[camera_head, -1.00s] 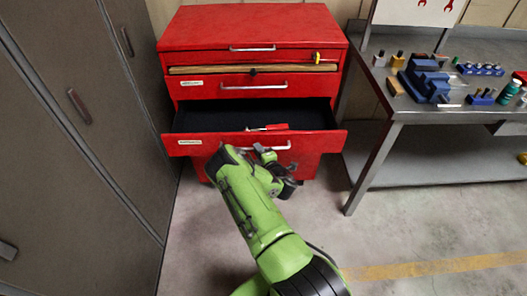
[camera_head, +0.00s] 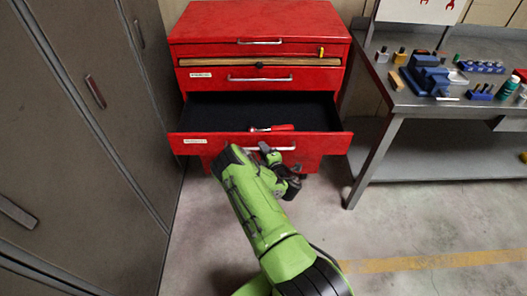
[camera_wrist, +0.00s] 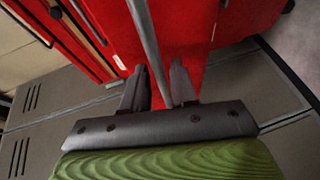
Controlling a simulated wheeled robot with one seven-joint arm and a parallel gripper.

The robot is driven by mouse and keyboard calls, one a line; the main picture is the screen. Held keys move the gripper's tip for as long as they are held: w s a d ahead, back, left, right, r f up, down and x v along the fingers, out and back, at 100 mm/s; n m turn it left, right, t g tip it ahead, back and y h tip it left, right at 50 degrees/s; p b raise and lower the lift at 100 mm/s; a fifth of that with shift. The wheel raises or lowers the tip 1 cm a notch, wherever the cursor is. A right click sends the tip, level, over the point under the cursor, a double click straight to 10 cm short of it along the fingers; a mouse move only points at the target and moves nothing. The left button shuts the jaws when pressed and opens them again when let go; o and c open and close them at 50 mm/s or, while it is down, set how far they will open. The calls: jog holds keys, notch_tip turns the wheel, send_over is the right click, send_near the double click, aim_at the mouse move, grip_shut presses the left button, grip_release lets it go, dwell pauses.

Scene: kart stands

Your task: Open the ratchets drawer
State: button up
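The exact contact at the fingertips is hard to see.
Two drawers above, the upper (camera_head: 225,50) and the middle one (camera_head: 222,77), are shut. A wooden strip (camera_head: 215,62) runs between them. Grey lockers (camera_head: 75,150) stand close at left. A workbench (camera_head: 405,102) with a blue vise (camera_head: 428,76) stands at right. Floor is free at lower right.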

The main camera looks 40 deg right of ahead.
jog(key=shift+o, duration=0.6)
jog(key=p+v, duration=1.5)
jog(key=p, duration=0.2)
jog(key=shift+s, duration=0.4)
jog(key=shift+r, duration=0.1)
